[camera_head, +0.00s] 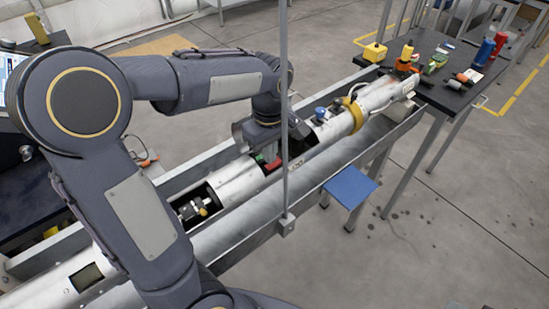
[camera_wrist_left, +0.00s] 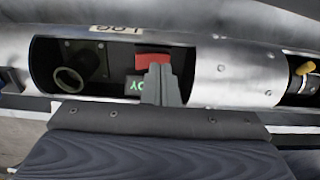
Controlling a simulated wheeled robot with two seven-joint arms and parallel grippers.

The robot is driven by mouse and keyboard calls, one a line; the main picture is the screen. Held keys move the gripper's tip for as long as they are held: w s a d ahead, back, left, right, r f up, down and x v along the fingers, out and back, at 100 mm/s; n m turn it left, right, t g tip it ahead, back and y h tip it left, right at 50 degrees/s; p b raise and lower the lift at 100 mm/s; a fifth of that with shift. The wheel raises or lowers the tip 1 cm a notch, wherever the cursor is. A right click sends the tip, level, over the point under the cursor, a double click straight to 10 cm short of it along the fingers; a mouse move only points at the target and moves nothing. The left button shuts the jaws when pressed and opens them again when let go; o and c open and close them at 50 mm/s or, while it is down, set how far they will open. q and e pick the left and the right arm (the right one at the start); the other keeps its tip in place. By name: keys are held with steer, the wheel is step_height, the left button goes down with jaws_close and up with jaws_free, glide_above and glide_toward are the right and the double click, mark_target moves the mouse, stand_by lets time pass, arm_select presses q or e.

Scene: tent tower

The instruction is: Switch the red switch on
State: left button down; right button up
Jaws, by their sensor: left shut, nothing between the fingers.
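The red switch (camera_wrist_left: 152,61) sits inside a rectangular opening in the silver tube (camera_wrist_left: 232,72). In the left wrist view my left gripper (camera_wrist_left: 163,72) is shut and empty, with its fingertips over the opening, overlapping the switch's lower right part. I cannot tell whether they touch it. Green lit letters (camera_wrist_left: 133,87) show beside the fingers, partly hidden by them. In the head view my left gripper (camera_head: 267,150) reaches down to the tube (camera_head: 240,182), and a bit of the red switch (camera_head: 272,164) shows beside it. My right gripper is out of view.
A thin vertical post (camera_head: 284,110) stands in front of the tube in the head view. The tube lies in a long grey metal trough (camera_head: 245,235). A blue stool (camera_head: 350,186) and a dark table (camera_head: 455,95) with tools stand at the right.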

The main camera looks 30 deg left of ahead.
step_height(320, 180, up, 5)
steer(key=p, duration=0.4)
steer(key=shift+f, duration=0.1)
stand_by(0.5)
